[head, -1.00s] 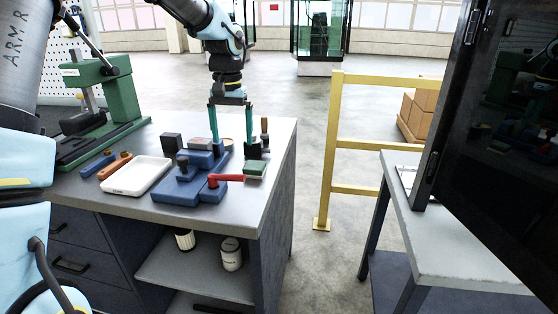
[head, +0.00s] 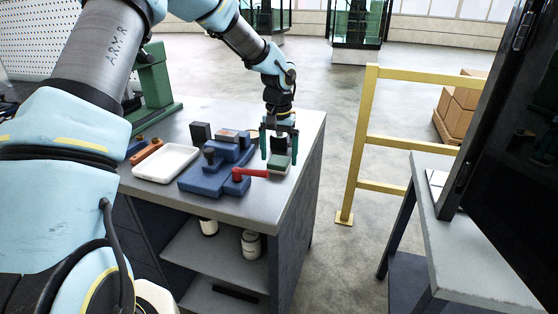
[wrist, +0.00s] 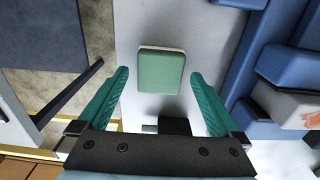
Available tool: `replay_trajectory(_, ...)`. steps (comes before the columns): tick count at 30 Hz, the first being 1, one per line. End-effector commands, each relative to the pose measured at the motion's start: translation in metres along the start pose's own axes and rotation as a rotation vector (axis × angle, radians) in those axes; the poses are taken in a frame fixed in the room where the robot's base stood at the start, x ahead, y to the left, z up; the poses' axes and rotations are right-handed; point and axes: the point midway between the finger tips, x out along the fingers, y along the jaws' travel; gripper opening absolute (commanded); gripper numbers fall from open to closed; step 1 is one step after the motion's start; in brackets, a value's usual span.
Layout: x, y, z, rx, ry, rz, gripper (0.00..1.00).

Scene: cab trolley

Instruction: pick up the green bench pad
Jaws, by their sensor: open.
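The green bench pad (head: 280,161) is a small block with a green top and a pale lower layer, lying on the grey workbench near its right edge. It also shows in the wrist view (wrist: 161,72), ahead of the fingertips and roughly centred between them. My gripper (head: 279,145) is over the pad, pointing down, with its two green fingers apart. In the wrist view my gripper (wrist: 162,80) is open with nothing between its fingers. The gap in height between fingertips and pad is hard to judge.
A blue fixture (head: 207,179) with a red handle (head: 252,173) sits just left of the pad. A white tray (head: 166,164) is farther left. A black block (wrist: 174,126) stands near the fingers. The bench's right edge is close; a yellow rail (head: 358,140) stands beyond it.

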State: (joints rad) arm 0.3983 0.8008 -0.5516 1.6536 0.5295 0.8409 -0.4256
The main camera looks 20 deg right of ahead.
Motion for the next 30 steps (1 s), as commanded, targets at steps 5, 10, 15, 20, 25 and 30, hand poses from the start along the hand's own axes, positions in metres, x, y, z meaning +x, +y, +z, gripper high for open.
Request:
replay_trajectory(5, 0.0097, 0.0001, 0.0003, 0.001, 0.0, -0.001, 1.0)
replay_trajectory(10, 0.01, 0.0001, 0.0001, 0.001, 0.001, -0.001, 1.0)
replay_trajectory(15, 0.0098, 0.0001, 0.0001, 0.001, 0.001, -0.001, 0.81)
replay_trajectory(20, 0.0097, 0.0001, 0.0001, 0.001, 0.0, -0.001, 0.63)
replay_trajectory(25, 0.0096, 0.0001, 0.0001, 0.001, 0.001, -0.001, 0.44)
replay_trajectory(30, 0.0095, 0.0001, 0.0001, 0.001, 0.001, -0.001, 0.25)
